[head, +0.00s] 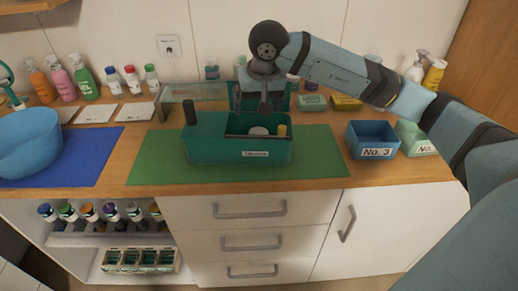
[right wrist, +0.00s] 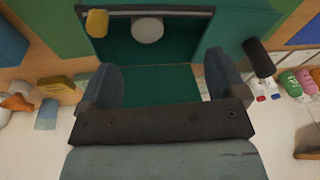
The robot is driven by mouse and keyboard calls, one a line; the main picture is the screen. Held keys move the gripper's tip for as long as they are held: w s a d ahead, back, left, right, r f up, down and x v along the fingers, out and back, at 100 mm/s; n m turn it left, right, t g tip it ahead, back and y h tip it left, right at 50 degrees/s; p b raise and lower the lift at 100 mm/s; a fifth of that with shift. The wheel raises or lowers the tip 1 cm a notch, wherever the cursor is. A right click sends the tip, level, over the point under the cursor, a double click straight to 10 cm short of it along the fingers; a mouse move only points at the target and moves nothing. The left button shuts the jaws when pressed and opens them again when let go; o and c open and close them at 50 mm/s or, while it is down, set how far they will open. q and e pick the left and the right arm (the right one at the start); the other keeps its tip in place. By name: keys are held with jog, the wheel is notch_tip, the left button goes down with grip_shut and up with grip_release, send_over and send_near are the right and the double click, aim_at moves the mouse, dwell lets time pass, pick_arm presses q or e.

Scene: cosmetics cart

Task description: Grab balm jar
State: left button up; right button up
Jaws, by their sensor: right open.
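A round, pale grey-white lidded jar (head: 259,130), which looks like the balm jar, sits inside the open compartment of a green caddy (head: 215,152). It also shows in the right wrist view (right wrist: 147,30), near the compartment's far wall there. A small yellow item (head: 282,130) stands beside it, to its right in the head view and to its left in the right wrist view (right wrist: 97,22). My right gripper (head: 263,108) is over the caddy, pointing down, apart from the jar. Its two fingers (right wrist: 163,78) are spread with nothing between them. My left gripper is not in view.
The caddy stands on a green mat (head: 325,155) and has a dark upright post (head: 190,112) at its left. A blue bin (head: 373,140) marked No. 3 is to the right. A blue bowl (head: 28,140) is at far left. Bottles and boxes line the back.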

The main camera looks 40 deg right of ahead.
aim_at(259, 133)
jog(key=shift+h, duration=0.5)
jog(key=x, duration=0.4)
jog(key=w+d+x, duration=0.1)
jog(key=x, duration=0.3)
jog(key=d+x, duration=0.1)
jog(key=x, duration=0.4)
jog(key=shift+w+d+r, duration=0.1)
jog(key=shift+w+r, duration=0.05)
jog(key=shift+r, duration=0.1)
jog(key=c, duration=1.1)
jog(key=shift+o, duration=0.2)
jog(key=shift+r, duration=0.1)
